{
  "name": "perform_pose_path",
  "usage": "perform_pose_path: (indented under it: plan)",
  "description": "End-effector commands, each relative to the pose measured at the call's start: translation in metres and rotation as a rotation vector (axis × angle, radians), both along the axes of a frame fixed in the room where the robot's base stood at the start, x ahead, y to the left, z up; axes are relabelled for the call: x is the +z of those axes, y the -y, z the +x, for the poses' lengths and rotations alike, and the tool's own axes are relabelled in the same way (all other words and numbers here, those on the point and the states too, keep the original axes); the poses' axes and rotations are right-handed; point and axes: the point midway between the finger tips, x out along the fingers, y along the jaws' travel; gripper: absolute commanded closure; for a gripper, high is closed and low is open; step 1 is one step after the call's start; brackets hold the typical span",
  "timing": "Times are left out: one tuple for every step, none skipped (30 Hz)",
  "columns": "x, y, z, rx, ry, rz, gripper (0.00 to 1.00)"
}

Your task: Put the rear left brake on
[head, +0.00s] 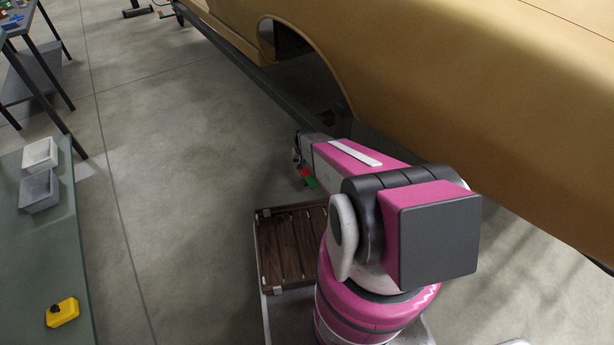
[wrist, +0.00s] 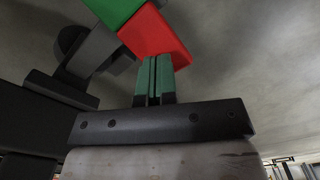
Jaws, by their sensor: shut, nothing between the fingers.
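The brake is a pedal with a red part and a green part. In the head view the brake (head: 307,178) sits low by the floor, just below the end of my arm. In the wrist view the brake (wrist: 156,38) is straight beyond my fingertips, its red part nearer and its green part farther to the upper left. My gripper (wrist: 153,62) is shut and empty, with its green fingertips at the edge of the red part; I cannot tell if they touch. Black metal parts (wrist: 92,52) lie left of the brake. In the head view my arm hides most of the gripper.
A tan car shell (head: 480,90) with an open wheel arch rests above a dark rail (head: 240,65) at the right. A green table (head: 50,260) with a grey bin (head: 39,192), a white bin (head: 41,154) and a yellow object (head: 62,313) stands left.

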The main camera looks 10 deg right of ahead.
Motion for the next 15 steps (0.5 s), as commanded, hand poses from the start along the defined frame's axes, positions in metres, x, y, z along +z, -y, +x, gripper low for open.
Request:
perform_pose_path:
  plan:
    - [-0.0009,0.0,0.0002,0.0,0.0,0.0,1.0]
    - [-0.0012,0.0,0.0002,0.0,0.0,0.0,1.0]
    - [-0.0017,0.0,0.0002,0.0,0.0,0.0,1.0]
    - [-0.0021,0.0,0.0002,0.0,0.0,0.0,1.0]
    - [-0.0025,0.0,0.0002,0.0,0.0,0.0,1.0]
    - [-0.003,0.0,0.0002,0.0,0.0,0.0,1.0]
    - [-0.0034,0.0,0.0002,0.0,0.0,0.0,1.0]
    - [-0.0037,0.0,0.0003,0.0,0.0,0.0,1.0]
    - [-0.0042,0.0,0.0002,0.0,0.0,0.0,1.0]
    - [-0.0046,0.0,0.0002,0.0,0.0,0.0,1.0]
    - [-0.005,0.0,0.0002,0.0,0.0,0.0,1.0]
    - [-0.0055,0.0,0.0002,0.0,0.0,0.0,1.0]
    - [-0.0059,0.0,0.0002,0.0,0.0,0.0,1.0]
    - [-0.0062,0.0,0.0003,0.0,0.0,0.0,1.0]
    - [-0.0067,0.0,0.0003,0.0,0.0,0.0,1.0]
